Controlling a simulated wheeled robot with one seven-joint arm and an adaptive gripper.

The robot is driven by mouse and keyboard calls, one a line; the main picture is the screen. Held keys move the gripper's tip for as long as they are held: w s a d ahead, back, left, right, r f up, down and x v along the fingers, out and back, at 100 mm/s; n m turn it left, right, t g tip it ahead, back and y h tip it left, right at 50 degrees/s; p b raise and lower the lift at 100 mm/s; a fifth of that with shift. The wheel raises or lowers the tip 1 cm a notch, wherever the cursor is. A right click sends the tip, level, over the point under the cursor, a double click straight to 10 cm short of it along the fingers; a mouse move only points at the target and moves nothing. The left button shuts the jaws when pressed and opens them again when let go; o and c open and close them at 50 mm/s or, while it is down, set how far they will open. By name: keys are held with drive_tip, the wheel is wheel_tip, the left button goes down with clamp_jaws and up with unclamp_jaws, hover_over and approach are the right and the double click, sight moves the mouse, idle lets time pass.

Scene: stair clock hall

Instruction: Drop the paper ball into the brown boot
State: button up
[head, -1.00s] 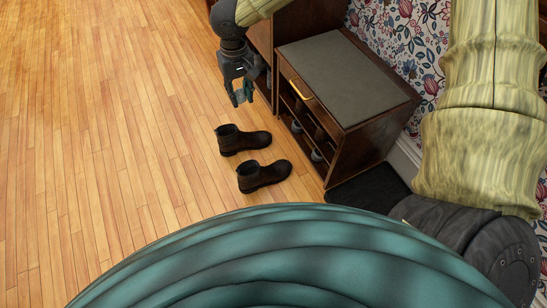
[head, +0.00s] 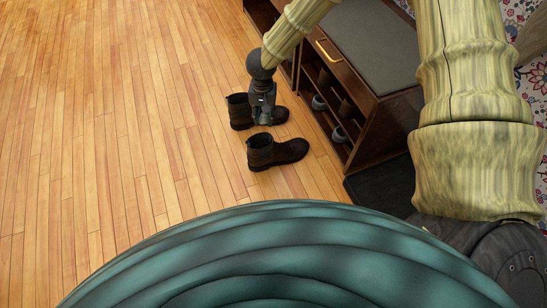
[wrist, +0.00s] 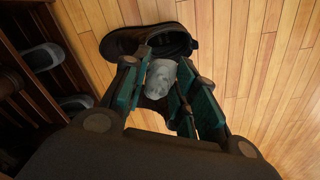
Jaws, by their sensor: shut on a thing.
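Two dark brown boots stand upright on the floor, the far boot (head: 238,110) and the near boot (head: 262,153), toes toward the shoe bench. My gripper (head: 263,117) is low at the far boot and hides part of it in the head view. In the wrist view my gripper (wrist: 163,88) is shut on the pale grey paper ball (wrist: 160,76), held between its teal pads. One boot (wrist: 122,40) shows beyond the ball, its opening to the right. A dark patch below the ball may be the other boot. The exact gap to the boots is unclear.
A dark wooden shoe bench (head: 389,119) with a grey top stands right of the boots, shoes on its shelves. A dark mat (head: 380,190) lies in front of it. The wooden floor (head: 120,130) on the left is clear.

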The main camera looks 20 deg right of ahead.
wheel_tip(320, 180, down, 3)
drive_tip(key=shift+w+d+r+b, duration=0.1)
drive_tip(key=shift+r+b, duration=0.05)
drive_tip(key=shift+b, duration=0.3)
wheel_tip(320, 180, down, 6)
drive_tip(key=b, duration=0.9)
drive_tip(key=shift+r, duration=0.15)
drive_tip(key=o, duration=0.8)
drive_tip(key=shift+r, duration=0.15)
wheel_tip(320, 180, up, 12)
drive_tip(key=shift+f, duration=0.15)
